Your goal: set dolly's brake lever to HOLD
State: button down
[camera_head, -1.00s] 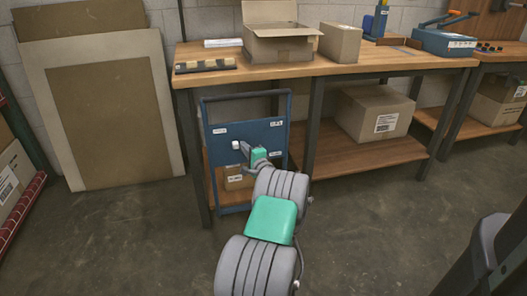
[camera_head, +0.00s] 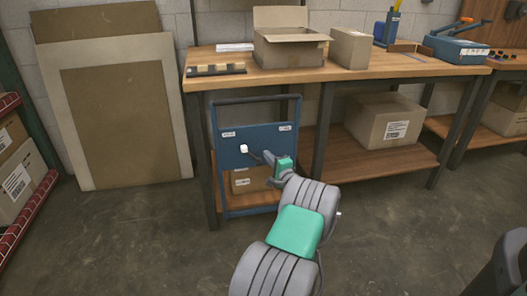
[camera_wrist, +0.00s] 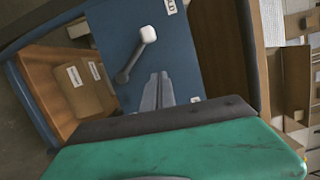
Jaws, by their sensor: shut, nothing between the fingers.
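In the wrist view the grey lever arm (camera_wrist: 130,65) and white knob (camera_wrist: 148,34) are clear, and the label beside the knob (camera_wrist: 170,6) is cut off, showing "LD". My gripper (camera_head: 267,155) is shut and empty, to the right of the knob. In the wrist view its fingertips (camera_wrist: 159,76) are in front of the panel, apart from the knob.
The wooden workbench (camera_head: 350,72) carries an open carton (camera_head: 290,48) and other items above the dolly. A box (camera_head: 385,120) sits on the lower shelf. Flat boards (camera_head: 120,110) lean on the wall at left. The floor in front is clear.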

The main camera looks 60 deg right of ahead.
jog(key=v, duration=0.5)
jog(key=shift+d+p, duration=0.1)
jog(key=shift+p, duration=0.3)
jog(key=w+a+r+n+y+p, duration=0.3)
jog(key=w+a+r+n+p, duration=0.15)
jog(key=w+a, duration=0.3)
jog(key=w+a+r+n+y+p, duration=0.35)
jog(key=w+a+r, duration=0.25)
jog(key=w, duration=0.2)
jog(key=w+a+r+n+g+y+p, duration=0.25)
jog(key=w+a+r+p, duration=0.2)
jog(key=a, duration=0.45)
jog(key=w+a+r+n+g+y+p, duration=0.15)
jog(key=w+a+r+n+p, duration=0.3)
jog(key=a, duration=0.45)
jog(key=s+a+r+n+g+p, duration=0.35)
jog(key=a+r+p, duration=0.35)
jog(key=a, duration=0.7)
jog(key=s+a+r+n+g+p, duration=0.2)
jog(key=s+a+r+p, duration=0.3)
jog(key=s, duration=0.4)
jog(key=s+a+r+n+g+p, duration=0.2)
jog(key=s+a+r+n+p, duration=0.3)
jog(key=s+a, duration=0.5)
notch_tip(320, 180, up, 2)
jog(key=shift+s+a+r+p, duration=0.25)
jog(key=shift+a+p, duration=0.05)
jog(key=shift+p, duration=0.2)
